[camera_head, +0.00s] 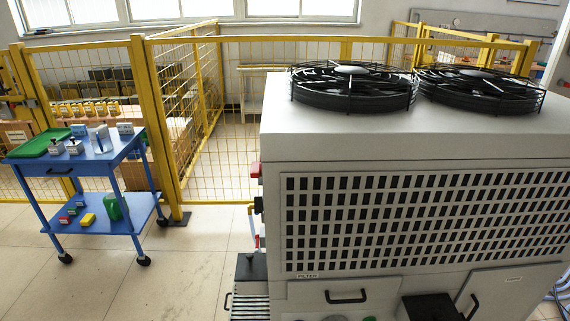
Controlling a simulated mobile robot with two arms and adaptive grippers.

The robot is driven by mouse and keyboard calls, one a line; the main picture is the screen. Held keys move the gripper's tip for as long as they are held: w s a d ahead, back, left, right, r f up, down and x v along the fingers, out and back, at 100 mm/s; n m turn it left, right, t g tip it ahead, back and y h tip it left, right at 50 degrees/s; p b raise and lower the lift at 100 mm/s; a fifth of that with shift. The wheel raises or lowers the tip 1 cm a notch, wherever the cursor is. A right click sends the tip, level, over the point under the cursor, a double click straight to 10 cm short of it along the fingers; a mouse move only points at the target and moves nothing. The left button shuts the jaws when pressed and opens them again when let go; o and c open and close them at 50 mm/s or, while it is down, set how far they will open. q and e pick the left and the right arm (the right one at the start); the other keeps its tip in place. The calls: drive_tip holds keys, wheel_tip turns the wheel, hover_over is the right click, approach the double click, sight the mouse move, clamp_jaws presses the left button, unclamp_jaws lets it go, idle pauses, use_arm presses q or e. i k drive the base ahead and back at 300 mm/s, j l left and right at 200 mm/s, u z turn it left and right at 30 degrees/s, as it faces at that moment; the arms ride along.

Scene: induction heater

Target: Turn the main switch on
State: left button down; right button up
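A large light-grey machine housing (420,135) with a dark slotted grille fills the right half of the head view. A small red part (256,170) sticks out at its left side, with a black part (258,204) below it. I cannot tell whether either is the main switch, and no switch position can be read. The left side of the housing is mostly hidden from this angle. Neither of my grippers shows in this view.
Two black fans (352,88) sit on top of the housing. A blue cart (84,165) with a green tray and small parts stands at the left. Yellow mesh fencing (190,110) runs behind. The tiled floor (170,270) between cart and machine is clear.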

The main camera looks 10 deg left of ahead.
sight(256, 166)
drive_tip(key=j, duration=0.65)
drive_tip(key=k+j+z, duration=0.15)
drive_tip(key=j, duration=0.5)
drive_tip(key=i+z, duration=0.1)
drive_tip(key=z, duration=0.25)
drive_tip(key=i+j+z, duration=0.15)
drive_tip(key=j+z, duration=0.15)
drive_tip(key=i+j+z, duration=0.25)
drive_tip(key=j+z, duration=0.3)
drive_tip(key=j, duration=0.2)
